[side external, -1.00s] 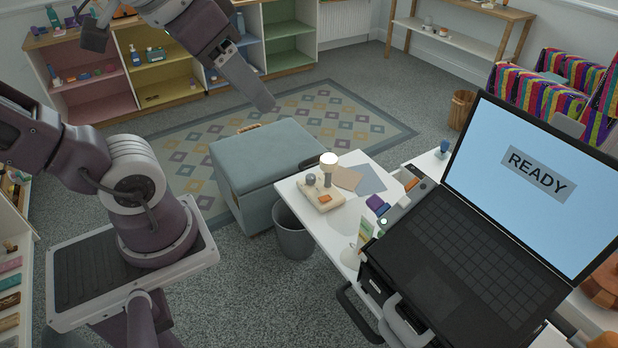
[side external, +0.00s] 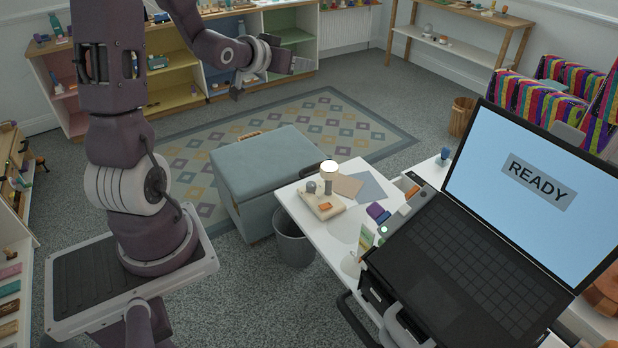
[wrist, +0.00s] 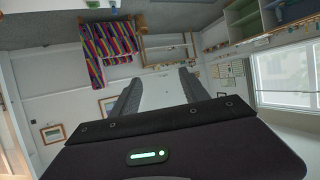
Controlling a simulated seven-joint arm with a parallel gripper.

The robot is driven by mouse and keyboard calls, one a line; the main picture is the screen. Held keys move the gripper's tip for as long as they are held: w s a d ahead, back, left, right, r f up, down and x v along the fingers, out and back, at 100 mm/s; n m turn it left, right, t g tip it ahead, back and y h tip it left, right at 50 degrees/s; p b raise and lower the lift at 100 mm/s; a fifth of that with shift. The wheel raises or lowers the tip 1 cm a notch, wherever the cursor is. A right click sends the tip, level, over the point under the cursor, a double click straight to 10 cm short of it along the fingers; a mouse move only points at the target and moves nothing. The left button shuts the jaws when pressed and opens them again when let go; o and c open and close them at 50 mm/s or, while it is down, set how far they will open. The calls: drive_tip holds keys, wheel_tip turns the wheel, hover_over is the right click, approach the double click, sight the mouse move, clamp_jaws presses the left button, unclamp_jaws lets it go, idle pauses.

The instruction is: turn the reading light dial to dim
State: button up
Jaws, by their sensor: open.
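The reading light (side external: 322,204) stands on the white table in the side view. It has a cream base, a glowing round lamp head (side external: 329,166) on a short grey stem, a small grey knob (side external: 311,187) that looks like the dial, and an orange piece on the base. Which way the dial points is too small to tell. My gripper (side external: 303,66) is high up and behind the light, far from it, pointing right over the rug. In the wrist view my gripper (wrist: 160,84) has its two fingers wide apart with nothing between them. The light is not recognisable there.
A large open laptop (side external: 470,270) reading READY takes up the right of the table (side external: 318,235). Paper sheets and small blocks lie near the light. A blue-grey storage box (side external: 265,175) and a grey bin (side external: 293,240) stand left of the table. The space above the rug is open.

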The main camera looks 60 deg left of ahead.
approach(310, 185)
drive_tip(key=shift+r+x, duration=0.25)
drive_tip(key=shift+x, duration=0.85)
drive_tip(key=x, duration=0.6)
drive_tip(key=shift+w+a+f, duration=0.1)
drive_tip(key=shift+w+f, duration=0.05)
drive_tip(key=shift+f, duration=0.2)
drive_tip(key=shift+w+a+f, duration=0.15)
drive_tip(key=shift+w, duration=0.25)
clamp_jaws()
drive_tip(key=shift+y, duration=0.3)
